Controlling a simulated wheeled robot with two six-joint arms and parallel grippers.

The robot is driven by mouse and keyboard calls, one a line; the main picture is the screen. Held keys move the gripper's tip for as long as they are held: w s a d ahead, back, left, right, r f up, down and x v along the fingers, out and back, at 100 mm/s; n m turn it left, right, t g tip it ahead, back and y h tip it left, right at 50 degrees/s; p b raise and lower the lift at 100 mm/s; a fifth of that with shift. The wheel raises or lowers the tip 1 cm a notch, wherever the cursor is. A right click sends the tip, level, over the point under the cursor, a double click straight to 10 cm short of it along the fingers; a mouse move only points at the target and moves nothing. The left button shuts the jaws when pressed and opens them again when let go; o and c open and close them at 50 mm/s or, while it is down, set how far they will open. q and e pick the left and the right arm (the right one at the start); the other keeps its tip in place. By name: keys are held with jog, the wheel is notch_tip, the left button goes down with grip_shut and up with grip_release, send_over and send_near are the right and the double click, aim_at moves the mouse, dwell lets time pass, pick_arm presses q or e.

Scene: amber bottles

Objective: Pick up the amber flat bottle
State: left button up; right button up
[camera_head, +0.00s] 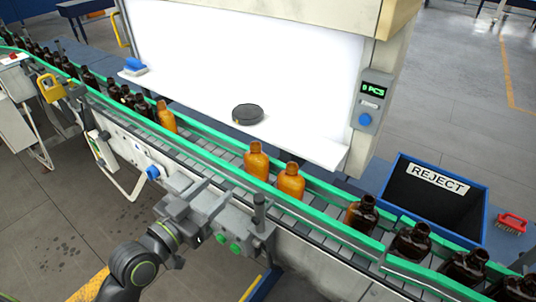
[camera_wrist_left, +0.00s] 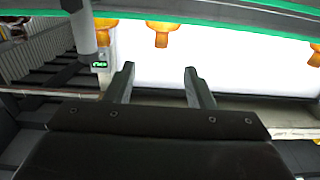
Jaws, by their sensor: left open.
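Two orange-amber bottles stand upright on the conveyor near its middle, a left one (camera_head: 257,162) and a right one (camera_head: 291,182). A third orange-amber bottle (camera_head: 166,117) stands farther left. I cannot tell which is the flat one. My left gripper (camera_head: 212,194) is at the near side of the conveyor, short of the two middle bottles. In the left wrist view its jaws (camera_wrist_left: 157,80) are open and empty. That view appears upside down; orange bottles hang at its top, one (camera_wrist_left: 160,32) beyond the jaws and another (camera_wrist_left: 106,33) farther left. My right gripper is not seen.
Green rails (camera_head: 320,205) edge the conveyor. Dark brown bottles (camera_head: 361,214) stand to the right, several more at far left. A dark post (camera_head: 259,210) rises beside my left gripper. A blue REJECT bin (camera_head: 434,195) and a black disc (camera_head: 247,114) lie beyond the belt.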

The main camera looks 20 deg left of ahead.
aim_at(252, 151)
pick_arm(q)
jog(key=p+x, duration=0.3)
jog(key=x, duration=0.8)
jog(key=shift+r+p, duration=0.15)
jog(key=shift+p, duration=0.2)
jog(key=shift+r+p+x, duration=0.1)
jog(key=shift+p+x, duration=0.6)
jog(key=shift+x, duration=0.5)
jog(key=shift+r+p+x, duration=0.15)
jog(key=shift+p+x, duration=0.5)
jog(key=shift+x, duration=0.5)
jog(key=shift+w+f, duration=0.1)
jog(key=shift+w, duration=0.3)
grip_shut()
